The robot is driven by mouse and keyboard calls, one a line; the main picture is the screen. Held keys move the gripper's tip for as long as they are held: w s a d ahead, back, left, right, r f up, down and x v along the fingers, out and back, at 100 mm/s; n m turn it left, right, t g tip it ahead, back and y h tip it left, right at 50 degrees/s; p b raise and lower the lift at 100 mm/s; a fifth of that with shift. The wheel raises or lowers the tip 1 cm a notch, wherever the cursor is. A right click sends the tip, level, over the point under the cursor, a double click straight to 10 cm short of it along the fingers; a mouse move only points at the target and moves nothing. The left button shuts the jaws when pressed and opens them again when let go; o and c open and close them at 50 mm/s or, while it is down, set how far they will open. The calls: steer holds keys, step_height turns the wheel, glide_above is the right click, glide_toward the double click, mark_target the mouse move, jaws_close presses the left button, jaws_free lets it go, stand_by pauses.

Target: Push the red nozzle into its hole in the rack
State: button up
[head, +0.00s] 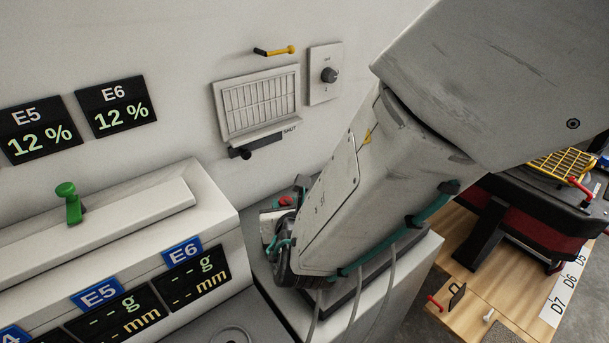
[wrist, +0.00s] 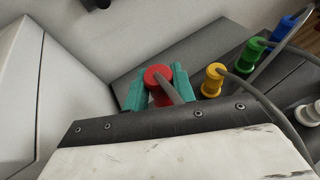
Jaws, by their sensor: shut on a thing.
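The red nozzle (wrist: 157,77) is between the two teal fingers of my gripper (wrist: 160,88) in the wrist view, with a grey hose running from it toward the lower right. My gripper is shut on it. The dark rack (wrist: 150,62) lies beneath and beyond the fingers. The nozzle's lower end and its hole are hidden, so I cannot tell how deep it sits. In the head view my arm covers most of the rack, and a bit of red (head: 287,201) shows beside the gripper.
Yellow (wrist: 212,80), green (wrist: 250,53), blue (wrist: 287,28) and white (wrist: 308,113) nozzles stand to the right, with hoses crossing near them. A white housing (wrist: 30,95) rises at the left. A wall with a vent panel (head: 257,103) is behind. A wooden bench (head: 470,280) is at the right.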

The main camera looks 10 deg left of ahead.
steer(key=shift+s, duration=0.15)
steer(key=shift+f, duration=1.15)
steer(key=shift+f, duration=0.7)
stand_by(0.4)
steer(key=shift+f, duration=0.3)
steer(key=shift+f, duration=0.95)
steer(key=o, duration=1)
steer(key=shift+o, duration=0.2)
